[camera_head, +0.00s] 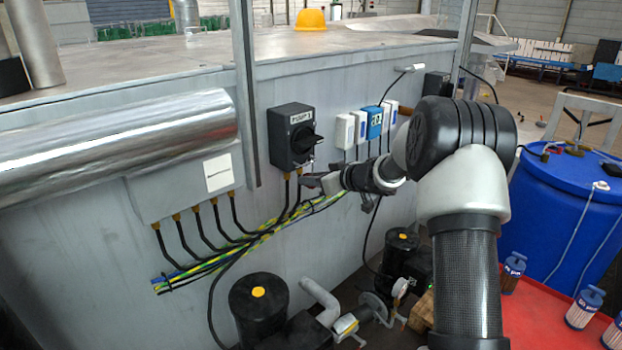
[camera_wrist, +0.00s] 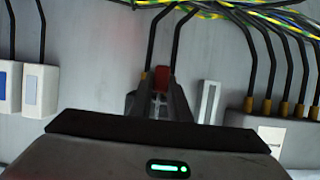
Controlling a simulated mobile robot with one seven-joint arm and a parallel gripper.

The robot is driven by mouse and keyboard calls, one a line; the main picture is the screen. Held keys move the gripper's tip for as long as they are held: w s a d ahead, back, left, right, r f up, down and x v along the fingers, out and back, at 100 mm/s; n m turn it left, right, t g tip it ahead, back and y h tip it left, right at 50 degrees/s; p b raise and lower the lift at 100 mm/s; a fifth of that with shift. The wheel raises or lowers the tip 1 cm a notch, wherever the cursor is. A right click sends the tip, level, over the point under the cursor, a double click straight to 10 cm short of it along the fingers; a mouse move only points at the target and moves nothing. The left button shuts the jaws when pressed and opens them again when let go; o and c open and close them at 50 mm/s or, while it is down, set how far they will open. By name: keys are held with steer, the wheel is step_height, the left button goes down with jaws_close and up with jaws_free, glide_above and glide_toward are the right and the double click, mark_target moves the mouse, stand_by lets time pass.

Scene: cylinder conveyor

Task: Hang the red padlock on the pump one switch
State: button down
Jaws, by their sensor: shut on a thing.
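The pump one switch (camera_head: 293,137) is a black box with a black rotary knob, labelled "PUMP 1", on the grey tank wall in the head view. My gripper (camera_head: 320,182) is just below and to the right of it, beside its cables. In the wrist view, my gripper (camera_wrist: 160,100) is shut on the red padlock (camera_wrist: 162,77), whose red body shows between the fingertips. The padlock's red body cannot be made out in the head view. Whether the padlock touches the switch cannot be told.
Cables with yellow glands run below the switch into a bundle (camera_head: 240,245). White and blue boxes (camera_head: 374,122) are on the wall to the right. A grey terminal box (camera_head: 187,187) is left. Black pumps (camera_head: 259,305) stand below; a blue drum (camera_head: 570,215) is at right.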

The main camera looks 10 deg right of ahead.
steer(key=c, duration=1.6)
jaws_free()
steer(key=v, duration=1.7)
steer(key=s+d+r+m+t+h, duration=0.1)
steer(key=s+r+m+t+h, duration=0.1)
steer(key=r+h, duration=0.3)
steer(key=s+d+r+m+t+h, duration=0.1)
steer(key=s+d+r+m+h, duration=0.1)
steer(key=r+h, duration=0.35)
steer(key=s+a+f+m+g+y, duration=0.1)
steer(key=s+a+f+g, duration=0.1)
steer(key=s, duration=0.8)
steer(key=s+a+f+m+g, duration=0.1)
steer(key=s+a+f+g, duration=0.2)
steer(key=s, duration=0.8)
steer(key=s+a+f+m+g+y, duration=0.1)
steer(key=s+a, duration=0.4)
steer(key=s, duration=0.5)
steer(key=shift+s+f+g+y, duration=0.15)
steer(key=shift+f+g+y, duration=0.05)
steer(key=shift+f+g, duration=0.3)
steer(key=shift+s+f+g+y, duration=0.15)
steer(key=shift+f+g, duration=0.25)
steer(key=shift+g, duration=0.2)
